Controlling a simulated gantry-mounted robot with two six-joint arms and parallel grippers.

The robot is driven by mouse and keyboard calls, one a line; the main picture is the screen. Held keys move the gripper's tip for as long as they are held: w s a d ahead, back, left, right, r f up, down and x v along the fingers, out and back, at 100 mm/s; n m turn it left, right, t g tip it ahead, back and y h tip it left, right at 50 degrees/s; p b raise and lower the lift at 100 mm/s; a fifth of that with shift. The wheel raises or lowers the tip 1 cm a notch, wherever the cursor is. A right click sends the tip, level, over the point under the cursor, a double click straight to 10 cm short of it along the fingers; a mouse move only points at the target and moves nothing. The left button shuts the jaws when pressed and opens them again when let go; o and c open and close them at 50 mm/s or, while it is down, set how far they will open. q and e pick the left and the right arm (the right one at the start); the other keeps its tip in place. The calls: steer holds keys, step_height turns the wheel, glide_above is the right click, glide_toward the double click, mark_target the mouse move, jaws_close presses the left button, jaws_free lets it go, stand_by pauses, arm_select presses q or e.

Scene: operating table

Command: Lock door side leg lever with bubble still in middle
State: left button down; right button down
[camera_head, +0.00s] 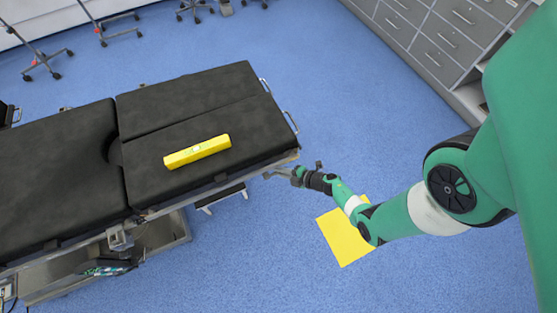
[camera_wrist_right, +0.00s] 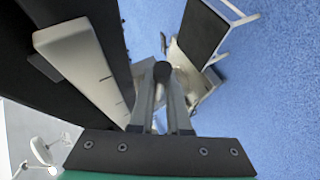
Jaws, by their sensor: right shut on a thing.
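The operating table (camera_head: 60,150) has black pads, and a yellow spirit level (camera_head: 180,158) lies on its right-hand pad. A small pale vial shows mid-level, but the bubble is too small to read. My right gripper (camera_head: 271,175) is at the table's lower right corner, beside the pad's edge. In the right wrist view, my right gripper (camera_wrist_right: 163,78) is shut on a dark, round-ended lever (camera_wrist_right: 162,71) between its fingertips. The lever's far end and its joint are mostly hidden. My left gripper is in neither view.
A yellow square (camera_head: 340,238) lies on the blue floor beneath my right arm. Grey drawer cabinets (camera_head: 440,40) stand at the upper right. Wheeled stands (camera_head: 45,62) are at the upper left. The floor right of the table is mostly clear.

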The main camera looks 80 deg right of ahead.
steer(key=c, duration=1.2)
jaws_free()
steer(key=shift+d+r, duration=0.1)
steer(key=o, duration=0.3)
steer(key=shift+s+d, duration=0.1)
steer(key=shift+d, duration=0.05)
steer(key=shift+s+r+p, duration=0.3)
steer(key=shift+p, duration=0.1)
steer(key=p+v, duration=0.5)
steer(key=v, duration=0.5)
steer(key=shift+s+a, duration=0.3)
steer(key=shift+s, duration=0.1)
